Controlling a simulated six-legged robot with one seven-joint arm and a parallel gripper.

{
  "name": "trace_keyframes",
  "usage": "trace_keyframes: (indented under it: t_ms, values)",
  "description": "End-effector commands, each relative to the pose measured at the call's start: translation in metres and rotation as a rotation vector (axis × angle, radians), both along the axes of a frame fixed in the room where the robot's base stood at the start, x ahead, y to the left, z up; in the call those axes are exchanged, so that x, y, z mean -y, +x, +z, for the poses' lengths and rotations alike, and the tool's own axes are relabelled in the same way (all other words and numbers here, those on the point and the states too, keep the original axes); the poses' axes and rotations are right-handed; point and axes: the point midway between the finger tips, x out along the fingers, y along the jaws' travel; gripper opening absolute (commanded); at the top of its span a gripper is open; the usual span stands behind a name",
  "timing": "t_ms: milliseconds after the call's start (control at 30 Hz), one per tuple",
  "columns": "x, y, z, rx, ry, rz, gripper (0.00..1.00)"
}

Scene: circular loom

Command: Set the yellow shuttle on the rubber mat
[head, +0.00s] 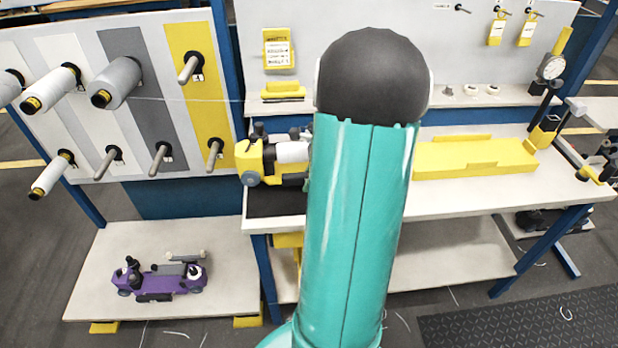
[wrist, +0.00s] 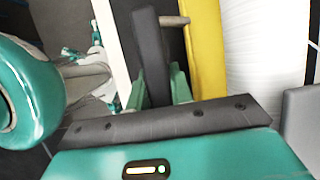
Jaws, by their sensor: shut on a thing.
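The yellow shuttle (head: 250,166) is at the left end of the workbench in the head view, with a white spool and dark fittings. It is over the back part of the dark rubber mat (head: 275,204); I cannot tell whether it rests on it or hangs just above. My arm covers its right side and hides my gripper in that view. In the wrist view my gripper (wrist: 158,90) is shut on a dark upright bar, seemingly the shuttle's handle. The shuttle's yellow plate (wrist: 208,50) and white wound spool (wrist: 265,45) show beside it.
A purple shuttle (head: 165,280) lies on the low shelf at left. A rack (head: 115,105) with pegs and spools stands above it. A yellow tray (head: 475,158) and a dial gauge stand (head: 548,75) are on the bench at right. The mat's front strip is bare.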

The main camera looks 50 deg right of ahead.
Motion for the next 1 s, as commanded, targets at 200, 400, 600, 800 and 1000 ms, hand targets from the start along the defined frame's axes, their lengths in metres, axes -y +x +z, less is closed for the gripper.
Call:
trace_keyframes:
  t_ms: [200,400,600,800,1000]
  values:
    - [0.001,0.001,-0.003,0.002,-0.002,0.000,0.00]
    - [0.001,0.001,-0.006,0.002,-0.002,-0.001,0.00]
    - [0.001,0.001,-0.009,0.002,-0.002,-0.001,0.00]
    - [0.001,0.001,-0.010,0.002,-0.002,0.000,0.00]
    - [0.000,0.001,-0.012,0.002,-0.002,0.002,0.00]
